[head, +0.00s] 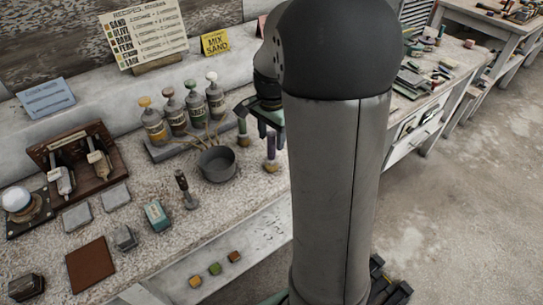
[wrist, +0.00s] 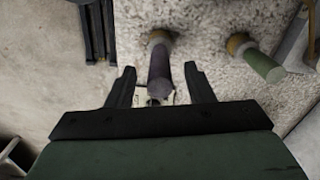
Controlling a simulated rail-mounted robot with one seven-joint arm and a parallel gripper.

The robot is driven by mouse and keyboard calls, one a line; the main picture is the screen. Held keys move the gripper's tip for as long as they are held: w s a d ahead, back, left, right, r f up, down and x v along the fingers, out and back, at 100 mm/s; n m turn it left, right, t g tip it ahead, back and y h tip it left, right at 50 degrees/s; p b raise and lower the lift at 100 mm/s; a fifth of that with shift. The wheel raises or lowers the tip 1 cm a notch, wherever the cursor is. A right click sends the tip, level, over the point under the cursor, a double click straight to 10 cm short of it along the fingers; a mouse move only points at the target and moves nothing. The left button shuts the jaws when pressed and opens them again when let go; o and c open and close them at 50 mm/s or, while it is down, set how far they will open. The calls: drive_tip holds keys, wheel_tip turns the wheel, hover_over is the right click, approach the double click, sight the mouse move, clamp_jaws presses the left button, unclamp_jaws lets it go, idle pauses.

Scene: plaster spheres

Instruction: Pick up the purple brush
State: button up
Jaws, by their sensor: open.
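The purple brush (head: 271,150) stands upright on the speckled worktop, with its tan end down, just left of my arm. In the wrist view, its purple handle (wrist: 160,68) points toward the camera, between the two dark fingers of my open gripper (wrist: 160,75). There are gaps on both sides of the handle, and neither finger appears to touch it. In the head view, my gripper (head: 268,118) is above the brush, partly hidden by my arm.
A green brush (head: 243,132) stands close by on the left; it shows at right in the wrist view (wrist: 262,65). A grey pot (head: 217,165) and several bottles (head: 174,112) stand further left. The worktop's front edge is near the purple brush.

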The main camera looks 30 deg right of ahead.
wheel_tip(320, 180, down, 2)
drive_tip(key=shift+f, duration=0.1)
clamp_jaws()
drive_tip(key=shift+r, duration=0.55)
wheel_tip(320, 180, up, 3)
drive_tip(key=shift+a+f, duration=0.15)
drive_tip(key=shift+f, duration=0.05)
drive_tip(key=s+a+r+b, duration=0.1)
drive_tip(key=s+a+r, duration=0.7)
drive_tip(key=a, duration=0.3)
drive_tip(key=shift+s+r+b, duration=0.15)
drive_tip(key=shift+r+b, duration=0.25)
drive_tip(key=shift+r, duration=0.3)
